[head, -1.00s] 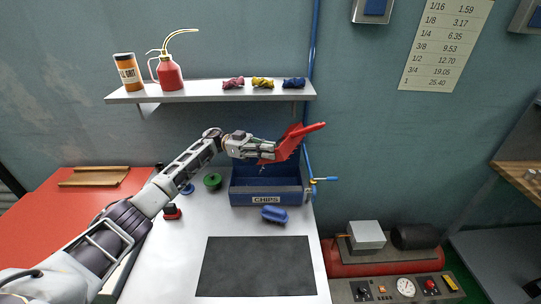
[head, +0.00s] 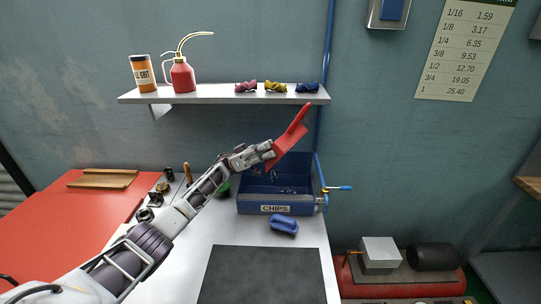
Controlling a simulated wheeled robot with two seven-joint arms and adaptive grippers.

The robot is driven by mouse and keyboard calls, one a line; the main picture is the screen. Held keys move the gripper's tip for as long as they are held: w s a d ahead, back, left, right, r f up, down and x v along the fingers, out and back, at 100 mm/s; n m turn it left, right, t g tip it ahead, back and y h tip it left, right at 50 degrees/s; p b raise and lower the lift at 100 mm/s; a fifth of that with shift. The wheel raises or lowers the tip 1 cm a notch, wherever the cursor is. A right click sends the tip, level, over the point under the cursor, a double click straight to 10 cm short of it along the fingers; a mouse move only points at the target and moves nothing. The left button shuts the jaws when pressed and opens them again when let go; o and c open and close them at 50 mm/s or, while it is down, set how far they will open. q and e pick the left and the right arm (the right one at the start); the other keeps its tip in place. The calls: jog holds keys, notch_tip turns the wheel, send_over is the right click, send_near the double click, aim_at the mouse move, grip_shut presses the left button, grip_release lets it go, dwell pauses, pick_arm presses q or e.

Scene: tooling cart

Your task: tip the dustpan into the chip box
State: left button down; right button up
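The red dustpan (head: 289,140) is held up above the blue chip box, tilted steeply with one end pointing up to the right. My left gripper (head: 268,152) is shut on the dustpan at its lower left side. The chip box (head: 276,209), labelled CHIPS, stands at the back of the white cart top, its open top below the dustpan. Small bright chips (head: 285,189) show inside the box. My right gripper is not in view.
A shelf (head: 225,94) with an oil can (head: 182,76) and rags is above. A blue pipe with a valve (head: 340,188) stands right of the box.

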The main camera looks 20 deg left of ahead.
pick_arm(q)
jog(key=shift+w+a+f+h+b, duration=0.1)
jog(key=shift+a+f+h+b, duration=0.05)
jog(key=shift+a+h+b, duration=0.2)
jog(key=shift+a+h, duration=0.2)
jog(key=shift+h, duration=0.05)
jog(key=shift+w+a+h+b, duration=0.1)
jog(key=shift+a+h+b, duration=0.2)
jog(key=shift+a+h, duration=0.1)
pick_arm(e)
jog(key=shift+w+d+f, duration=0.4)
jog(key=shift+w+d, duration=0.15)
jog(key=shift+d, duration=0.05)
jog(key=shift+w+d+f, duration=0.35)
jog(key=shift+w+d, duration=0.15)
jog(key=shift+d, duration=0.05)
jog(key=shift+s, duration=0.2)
